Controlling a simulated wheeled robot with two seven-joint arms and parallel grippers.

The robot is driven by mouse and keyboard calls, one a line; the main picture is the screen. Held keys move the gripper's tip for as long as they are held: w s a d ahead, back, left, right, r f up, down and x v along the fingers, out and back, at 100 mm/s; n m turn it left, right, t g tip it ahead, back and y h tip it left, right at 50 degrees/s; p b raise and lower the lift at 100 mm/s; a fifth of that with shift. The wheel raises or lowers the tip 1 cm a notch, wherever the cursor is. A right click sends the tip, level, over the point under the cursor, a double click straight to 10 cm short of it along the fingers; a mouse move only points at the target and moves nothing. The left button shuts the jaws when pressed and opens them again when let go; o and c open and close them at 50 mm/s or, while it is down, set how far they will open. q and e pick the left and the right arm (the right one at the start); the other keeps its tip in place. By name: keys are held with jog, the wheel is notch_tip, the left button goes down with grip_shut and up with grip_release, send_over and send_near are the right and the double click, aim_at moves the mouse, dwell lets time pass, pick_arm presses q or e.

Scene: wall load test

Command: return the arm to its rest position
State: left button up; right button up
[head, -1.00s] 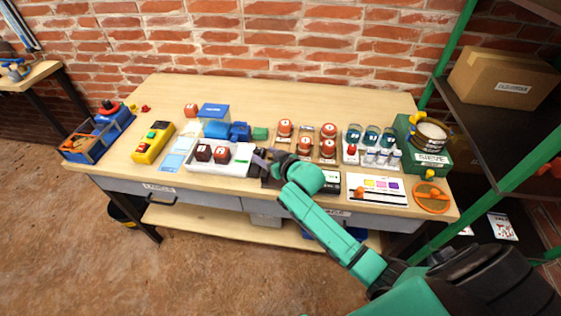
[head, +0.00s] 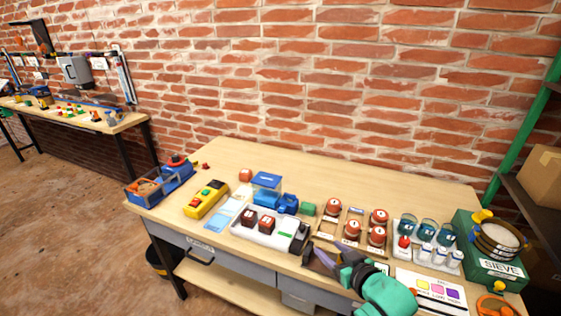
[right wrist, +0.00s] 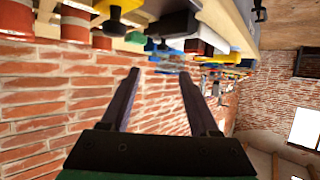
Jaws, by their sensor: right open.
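My right arm, with a green wrist, reaches in from the bottom right of the head view. Its right gripper (head: 322,254) has dark purplish fingers standing apart with nothing between them. It is over the front of the workbench (head: 395,190), just right of the white tray (head: 262,236) that holds two dark red-brown blocks. In the right wrist view the two fingers (right wrist: 162,78) are spread and empty, with the brick wall behind. I cannot tell whether the gripper touches the bench. My left gripper is not in view.
Red-topped weights (head: 352,230), teal-topped jars (head: 428,229) and a green sieve box (head: 497,262) stand on the right. A yellow control box (head: 206,199) and blue bin (head: 160,183) stand on the left. The bench's back strip is clear; a shelf (head: 535,207) stands far right.

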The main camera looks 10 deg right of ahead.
jog(key=s+d+f+g+h, duration=0.1)
jog(key=s+f+g, duration=0.35)
jog(key=s, duration=0.45)
jog(key=s+d+f+g+h, duration=0.1)
jog(key=s+f+g+h, duration=0.3)
jog(key=s, duration=0.6)
notch_tip(320, 180, down, 23)
jog(key=s+g+y, duration=0.2)
jog(key=s+g, duration=0.1)
jog(key=s+d+f, duration=0.2)
jog(key=s+f, duration=1.2)
jog(key=s, duration=0.2)
jog(key=shift+d+g, duration=0.35)
